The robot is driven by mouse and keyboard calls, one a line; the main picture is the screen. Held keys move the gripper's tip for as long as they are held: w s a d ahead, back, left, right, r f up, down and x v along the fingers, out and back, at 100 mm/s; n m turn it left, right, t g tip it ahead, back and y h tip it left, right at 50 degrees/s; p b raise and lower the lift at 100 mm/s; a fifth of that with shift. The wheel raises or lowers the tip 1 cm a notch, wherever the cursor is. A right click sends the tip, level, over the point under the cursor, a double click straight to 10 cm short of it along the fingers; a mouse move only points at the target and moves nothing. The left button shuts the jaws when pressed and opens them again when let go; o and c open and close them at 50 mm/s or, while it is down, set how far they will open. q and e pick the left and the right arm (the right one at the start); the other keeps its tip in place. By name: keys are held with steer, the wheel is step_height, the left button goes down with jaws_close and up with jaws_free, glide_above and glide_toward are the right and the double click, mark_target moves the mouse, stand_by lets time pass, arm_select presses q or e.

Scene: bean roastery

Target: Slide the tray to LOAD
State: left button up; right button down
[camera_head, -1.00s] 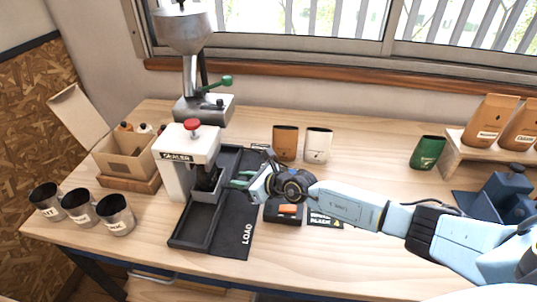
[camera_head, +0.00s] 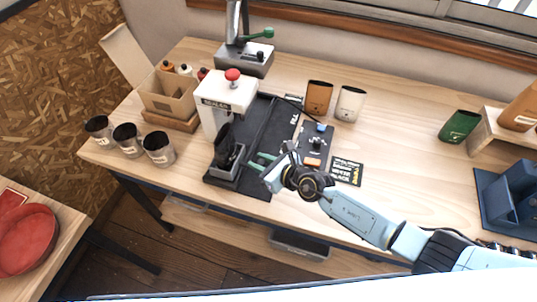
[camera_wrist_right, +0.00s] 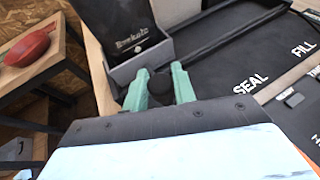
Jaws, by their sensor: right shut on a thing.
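The small grey tray (camera_head: 224,178) stands at the near end of the black rail bed (camera_head: 262,128), in front of the sealer (camera_head: 228,97). A black bag (camera_head: 224,146) stands in it; the tray (camera_wrist_right: 126,72) and labelled bag (camera_wrist_right: 132,30) also show in the right wrist view. My right gripper (camera_head: 263,163) is beside the tray's right side. Its green fingers (camera_wrist_right: 160,88) are shut on the tray's dark knob (camera_wrist_right: 159,96). SEAL and FILL are readable on the bed in the wrist view; LOAD is not readable now. My left gripper is out of view.
Several metal cups (camera_head: 127,139) and a cardboard box (camera_head: 170,93) stand left of the sealer. Brown (camera_head: 318,97) and white (camera_head: 350,103) bags stand behind. The table's front edge is close.

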steer(key=shift+s+a, duration=0.2)
steer(key=shift+a, duration=0.05)
steer(key=c, duration=1.5)
jaws_free()
steer(key=shift+c, duration=0.2)
steer(key=o, duration=0.4)
steer(key=shift+s, duration=0.1)
steer(key=shift+d, duration=0.1)
steer(key=shift+s+d+r, duration=0.1)
steer(key=shift+d, duration=0.15)
steer(key=p+v, duration=0.3)
steer(key=v, duration=0.9)
steer(key=shift+s+d+r, duration=0.15)
steer(key=shift+s+r, duration=0.05)
steer(key=shift+s, duration=0.1)
